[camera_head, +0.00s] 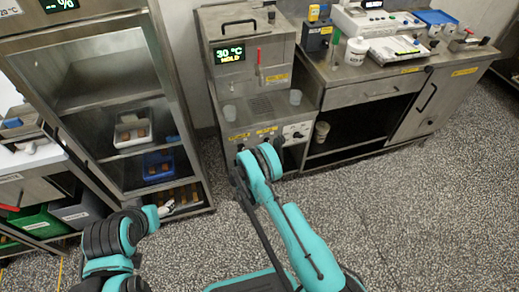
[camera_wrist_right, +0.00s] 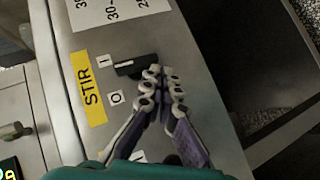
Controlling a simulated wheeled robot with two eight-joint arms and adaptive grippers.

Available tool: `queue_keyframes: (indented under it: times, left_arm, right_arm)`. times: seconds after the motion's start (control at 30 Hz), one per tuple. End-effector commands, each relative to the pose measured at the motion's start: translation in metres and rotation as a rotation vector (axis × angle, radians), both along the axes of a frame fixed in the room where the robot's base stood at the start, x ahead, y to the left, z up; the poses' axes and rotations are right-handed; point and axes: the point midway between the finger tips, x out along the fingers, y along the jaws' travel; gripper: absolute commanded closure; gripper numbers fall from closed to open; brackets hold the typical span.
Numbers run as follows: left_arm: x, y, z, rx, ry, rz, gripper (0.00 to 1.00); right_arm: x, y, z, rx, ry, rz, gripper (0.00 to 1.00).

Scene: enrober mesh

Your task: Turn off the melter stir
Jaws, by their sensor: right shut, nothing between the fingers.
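The melter (camera_head: 255,60) stands in the middle of the head view, its display reading 30 °C HOLD. In the right wrist view its front panel carries a yellow STIR label (camera_wrist_right: 88,88) with small I (camera_wrist_right: 104,60) and O (camera_wrist_right: 116,98) marks. The black stir switch (camera_wrist_right: 135,66) lies with one end at the I mark. My right gripper (camera_wrist_right: 164,76) is shut and empty, its fingertips at the switch's other end; I cannot tell whether they touch. In the head view my arm hides it. My left gripper (camera_head: 166,208) is low at the left, its opening unclear.
A rack (camera_head: 115,90) with trays stands left of the melter. A steel bench (camera_head: 370,85) with a scale and containers stands to its right. Another dark control (camera_wrist_right: 172,160) shows partly behind my fingers. The speckled floor at right is clear.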

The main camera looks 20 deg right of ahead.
Motion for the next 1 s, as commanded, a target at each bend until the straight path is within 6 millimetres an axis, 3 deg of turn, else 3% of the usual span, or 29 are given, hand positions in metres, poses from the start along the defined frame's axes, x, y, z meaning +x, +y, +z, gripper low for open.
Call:
queue_keyframes:
  times: [0.6,1.0]
  left_arm:
    - [0.000,0.000,0.004,0.000,0.000,0.000,0.34]
    - [0.000,0.000,0.003,0.000,0.000,0.000,0.34]
  right_arm:
    - [0.000,0.000,0.016,0.000,0.000,0.000,1.00]
    - [0.001,0.001,0.016,0.000,0.000,0.000,1.00]
